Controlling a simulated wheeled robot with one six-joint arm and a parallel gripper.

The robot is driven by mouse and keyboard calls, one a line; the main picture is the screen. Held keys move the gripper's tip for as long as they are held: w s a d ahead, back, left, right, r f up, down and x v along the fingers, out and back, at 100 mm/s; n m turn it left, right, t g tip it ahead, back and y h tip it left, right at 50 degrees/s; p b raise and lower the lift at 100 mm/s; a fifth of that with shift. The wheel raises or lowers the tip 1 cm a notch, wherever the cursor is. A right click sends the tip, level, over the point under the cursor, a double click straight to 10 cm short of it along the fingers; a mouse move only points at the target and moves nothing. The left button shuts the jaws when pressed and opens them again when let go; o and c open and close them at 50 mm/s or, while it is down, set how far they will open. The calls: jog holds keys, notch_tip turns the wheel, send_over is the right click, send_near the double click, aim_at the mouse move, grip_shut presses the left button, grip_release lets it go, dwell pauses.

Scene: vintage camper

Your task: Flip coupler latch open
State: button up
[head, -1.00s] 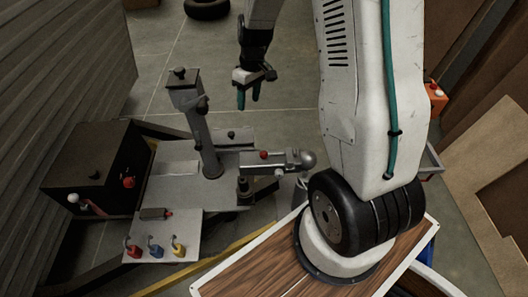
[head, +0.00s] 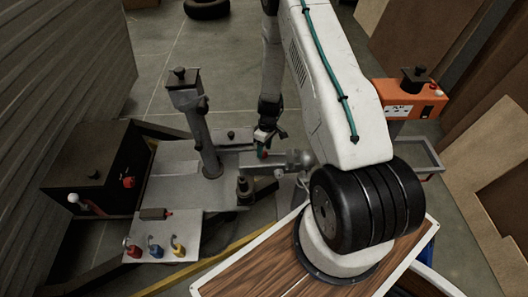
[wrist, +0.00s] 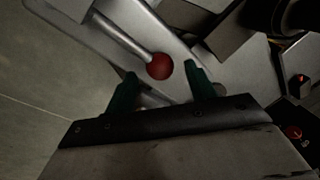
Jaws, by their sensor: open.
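The coupler (head: 289,161) is a grey metal piece at the right end of the trailer tongue, next to a rounded ball end. Its latch is a thin rod lever with a red ball knob (head: 263,155). In the wrist view the red knob (wrist: 159,66) sits at the end of the grey rod (wrist: 122,38), which lies along the metal body. My gripper (head: 265,143) is open, with its green fingertips (wrist: 161,82) on either side of the knob in the picture. I cannot tell whether they touch it. In the head view the gripper partly covers the knob.
An upright jack post (head: 204,130) stands left of the coupler. A black box (head: 95,165) and a panel with coloured knobs (head: 160,240) are further left. An orange power box (head: 404,96) stands at the right. Open floor lies behind the tongue.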

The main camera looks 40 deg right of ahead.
jog(key=shift+a+f, duration=0.2)
jog(key=shift+f, duration=0.95)
jog(key=shift+c, duration=0.3)
